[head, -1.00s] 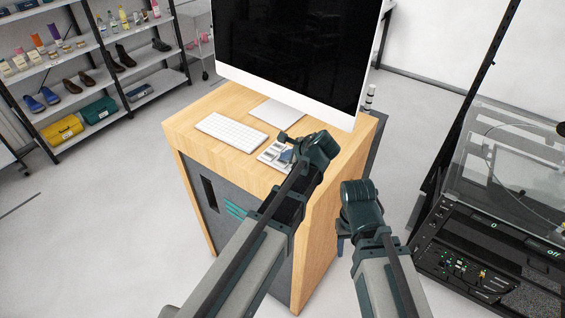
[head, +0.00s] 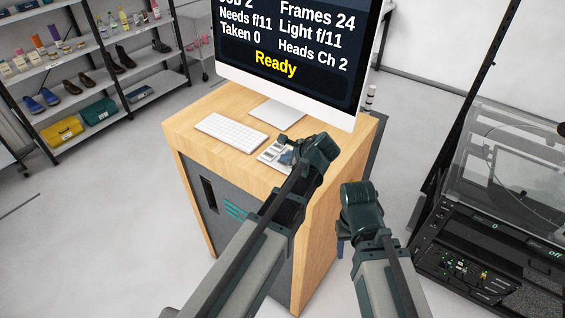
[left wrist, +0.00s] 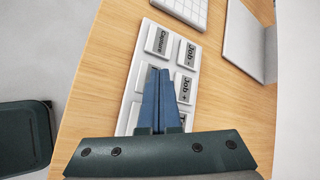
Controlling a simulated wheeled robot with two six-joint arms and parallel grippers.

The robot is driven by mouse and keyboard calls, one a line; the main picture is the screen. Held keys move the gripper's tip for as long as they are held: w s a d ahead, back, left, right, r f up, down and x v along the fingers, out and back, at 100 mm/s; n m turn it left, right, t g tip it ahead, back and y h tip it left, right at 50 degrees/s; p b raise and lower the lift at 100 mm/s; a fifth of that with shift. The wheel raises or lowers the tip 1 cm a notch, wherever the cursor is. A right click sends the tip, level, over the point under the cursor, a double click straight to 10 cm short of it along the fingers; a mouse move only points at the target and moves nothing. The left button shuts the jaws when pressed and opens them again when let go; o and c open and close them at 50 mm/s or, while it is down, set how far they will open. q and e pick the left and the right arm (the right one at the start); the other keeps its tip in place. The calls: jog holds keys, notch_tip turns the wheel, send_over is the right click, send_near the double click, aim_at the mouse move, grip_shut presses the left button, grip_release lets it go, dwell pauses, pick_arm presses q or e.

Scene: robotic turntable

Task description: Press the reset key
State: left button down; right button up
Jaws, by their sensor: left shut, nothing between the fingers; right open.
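A white keypad (head: 268,155) lies on the wooden desk top beside the keyboard. In the left wrist view the keypad (left wrist: 137,82) has grey keys reading Capture (left wrist: 158,41), Job - (left wrist: 187,54) and Job + (left wrist: 184,88). A lower key is cut off and shows only a "T". No key reading reset is visible; my fingers cover part of the left column. My left gripper (head: 287,156) is shut and empty over the keypad, its blue fingertips (left wrist: 159,72) just below Capture. I cannot tell whether they touch a key. My right gripper (head: 341,246) is open, beside the desk's right side, mostly hidden.
A monitor (head: 290,70) stands at the back of the desk (head: 228,158), showing Job 2, Taken 0, Frames 24, Heads Ch 2 and a yellow Ready. A white keyboard (head: 231,132) lies left of the keypad. A dark machine (head: 490,240) stands at right, shelves (head: 75,60) at left.

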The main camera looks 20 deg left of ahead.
aim_at(285, 164)
pick_arm(q)
jog(key=shift+r, duration=0.1)
jog(key=shift+r+p, duration=0.75)
jog(key=shift+p, duration=0.1)
jog(key=shift+r, duration=0.1)
notch_tip(285, 164, up, 5)
jog(key=p, duration=0.5)
dwell(0.6)
